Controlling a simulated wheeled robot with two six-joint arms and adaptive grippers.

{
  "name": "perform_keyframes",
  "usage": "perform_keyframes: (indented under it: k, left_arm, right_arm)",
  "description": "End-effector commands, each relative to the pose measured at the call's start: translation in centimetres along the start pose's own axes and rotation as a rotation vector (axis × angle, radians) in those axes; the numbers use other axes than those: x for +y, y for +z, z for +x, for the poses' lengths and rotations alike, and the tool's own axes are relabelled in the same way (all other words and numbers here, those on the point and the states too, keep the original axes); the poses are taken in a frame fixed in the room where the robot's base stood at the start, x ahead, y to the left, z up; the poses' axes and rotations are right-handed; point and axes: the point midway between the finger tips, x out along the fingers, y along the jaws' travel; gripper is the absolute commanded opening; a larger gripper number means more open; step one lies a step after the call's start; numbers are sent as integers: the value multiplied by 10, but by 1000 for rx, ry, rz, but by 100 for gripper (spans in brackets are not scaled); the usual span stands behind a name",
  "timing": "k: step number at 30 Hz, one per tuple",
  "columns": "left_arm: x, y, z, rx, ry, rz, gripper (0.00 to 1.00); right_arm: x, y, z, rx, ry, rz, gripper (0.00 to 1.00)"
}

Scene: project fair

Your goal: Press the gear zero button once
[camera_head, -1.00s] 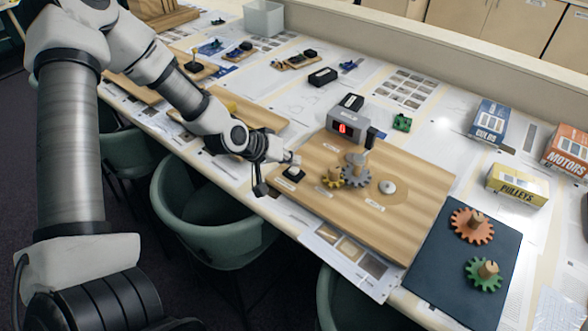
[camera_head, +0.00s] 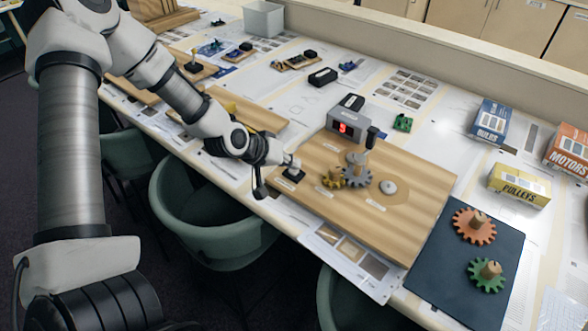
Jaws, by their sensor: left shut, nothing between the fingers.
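My left gripper (camera_head: 291,164) is shut and empty, with its tips at the small black button block (camera_head: 292,176) on the left end of the wooden gear board (camera_head: 415,190). The tips hide the top of the block; I cannot tell whether they touch or press it. A grey box with a lit red display (camera_head: 344,128) stands at the back of the board. Its digit looks like 5 or 9. A brass gear (camera_head: 332,180) and a grey gear (camera_head: 357,178) sit beside each other near the board's middle. My right gripper is not in view.
A dark mat (camera_head: 450,270) to the right holds an orange gear (camera_head: 474,227) and a green gear (camera_head: 487,275). Boxes marked bulbs (camera_head: 490,120), pulleys (camera_head: 518,186) and motors (camera_head: 569,150) stand at the right. Green chairs (camera_head: 205,215) line the table's front edge.

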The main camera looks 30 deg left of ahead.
Motion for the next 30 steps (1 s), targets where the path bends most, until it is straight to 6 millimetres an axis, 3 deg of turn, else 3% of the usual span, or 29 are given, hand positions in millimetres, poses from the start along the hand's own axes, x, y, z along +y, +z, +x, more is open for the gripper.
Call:
perform_keyframes:
  k: [12,22,30]
  left_arm:
    - [-1,1,1,-1,0,0,0]
    - [8,-8,-11,-1,0,0,0]
    - [7,-7,-10,-1,0,0,0]
  right_arm:
    - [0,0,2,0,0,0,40]
    - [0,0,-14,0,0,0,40]
    - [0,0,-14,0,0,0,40]
